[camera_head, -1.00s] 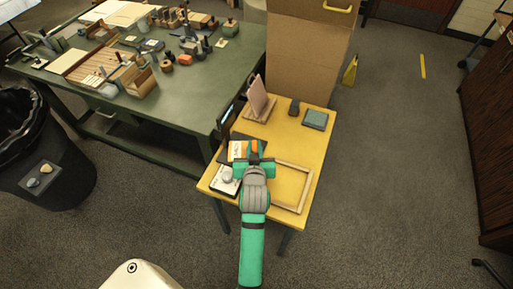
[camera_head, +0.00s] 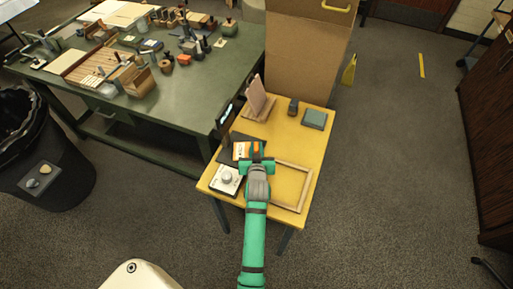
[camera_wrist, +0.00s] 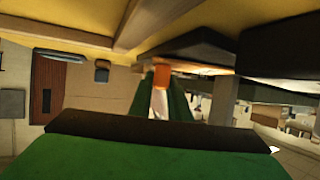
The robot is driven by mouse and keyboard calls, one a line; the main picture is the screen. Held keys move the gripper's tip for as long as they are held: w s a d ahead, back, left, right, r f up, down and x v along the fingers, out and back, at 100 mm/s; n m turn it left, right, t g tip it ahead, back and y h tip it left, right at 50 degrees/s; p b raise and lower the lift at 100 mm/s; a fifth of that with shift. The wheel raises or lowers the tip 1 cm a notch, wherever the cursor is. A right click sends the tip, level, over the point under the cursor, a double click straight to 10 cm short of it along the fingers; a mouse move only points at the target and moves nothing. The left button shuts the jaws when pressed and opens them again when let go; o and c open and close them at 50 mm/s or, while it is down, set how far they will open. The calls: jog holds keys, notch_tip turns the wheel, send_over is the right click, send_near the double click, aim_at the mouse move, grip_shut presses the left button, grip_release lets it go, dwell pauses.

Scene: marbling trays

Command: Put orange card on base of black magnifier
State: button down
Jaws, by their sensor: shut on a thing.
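The orange card (camera_head: 257,147), with pale and orange areas showing, is over the black base at the front left of the yellow table. My gripper (camera_head: 257,160) is shut on it; the wrist view shows the orange piece (camera_wrist: 161,74) between the green fingers. The black magnifier has a dark flat base (camera_head: 234,137) and an upright stem with a bluish lens (camera_head: 226,113) at the table's left edge. In the wrist view a dark slab (camera_wrist: 200,44) lies close above the card. Whether the card touches the base I cannot tell.
A white box with a grey knob (camera_head: 228,188) sits at the table's front left. A wooden frame (camera_head: 293,208) lies to the right of my gripper.

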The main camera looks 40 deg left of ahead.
jog(key=shift+f, duration=0.15)
jog(key=c, duration=1.7)
grip_release()
jog(key=shift+o, duration=0.2)
jog(key=shift+s+d+r, duration=0.15)
jog(key=shift+r, duration=0.1)
jog(key=v, duration=1.1)
jog(key=shift+s+d+r, duration=0.1)
jog(key=shift+s+r, duration=0.1)
jog(key=shift+s, duration=0.1)
jog(key=shift+d, duration=0.1)
